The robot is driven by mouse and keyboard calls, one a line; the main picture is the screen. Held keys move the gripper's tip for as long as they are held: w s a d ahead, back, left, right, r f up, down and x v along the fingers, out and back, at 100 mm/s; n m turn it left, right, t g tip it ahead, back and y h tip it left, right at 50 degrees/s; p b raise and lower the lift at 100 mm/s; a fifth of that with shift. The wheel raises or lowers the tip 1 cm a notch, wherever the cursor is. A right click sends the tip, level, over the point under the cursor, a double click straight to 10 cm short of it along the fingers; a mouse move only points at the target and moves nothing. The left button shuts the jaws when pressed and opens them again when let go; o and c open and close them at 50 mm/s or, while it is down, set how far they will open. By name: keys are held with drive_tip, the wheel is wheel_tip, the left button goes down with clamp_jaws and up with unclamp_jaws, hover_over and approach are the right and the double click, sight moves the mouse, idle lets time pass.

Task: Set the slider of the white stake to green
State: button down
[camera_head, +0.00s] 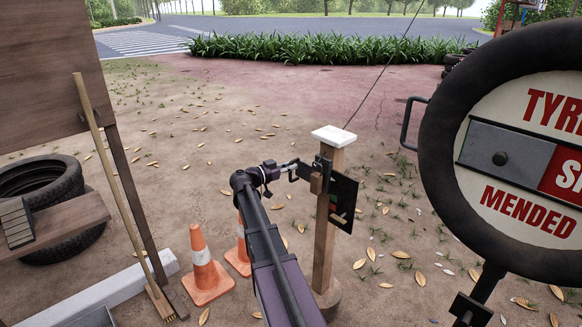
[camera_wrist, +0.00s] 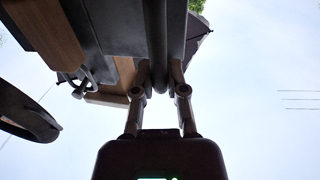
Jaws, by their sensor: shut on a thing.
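The white stake is a wooden post (camera_head: 327,235) with a white cap (camera_head: 334,135). A dark panel (camera_head: 345,192) is fixed to it, with small colour patches near its lower left edge, too small to read surely. A brown block (camera_head: 316,183) with a dark bar handle sits at the panel's left side and appears to be the slider. My gripper (camera_head: 292,168) reaches this handle from the left. In the wrist view, my gripper's fingers (camera_wrist: 160,78) close on a dark upright bar (camera_wrist: 157,45), seen from below. The slider's exact setting cannot be told.
A large tyre sign (camera_head: 447,215) stands close on the right. Orange cones (camera_head: 204,262) stand beside my arm. Stacked tyres (camera_head: 38,178), a broom (camera_head: 112,175) and a board (camera_head: 45,75) are at left. Leaf-strewn ground is open behind the stake.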

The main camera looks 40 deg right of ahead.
sight(290, 181)
drive_tip(key=shift+f+b, duration=3.45)
drive_tip(key=shift+f, duration=0.2)
drive_tip(key=c, duration=0.7)
unclamp_jaws()
drive_tip(key=shift+a, duration=0.1)
drive_tip(key=shift+w+a, duration=0.25)
drive_tip(key=shift+a, duration=1.7)
drive_tip(key=shift+w+a, duration=0.2)
drive_tip(key=shift+a, duration=1.75)
drive_tip(key=shift+w+a, duration=0.25)
drive_tip(key=shift+a, duration=1.7)
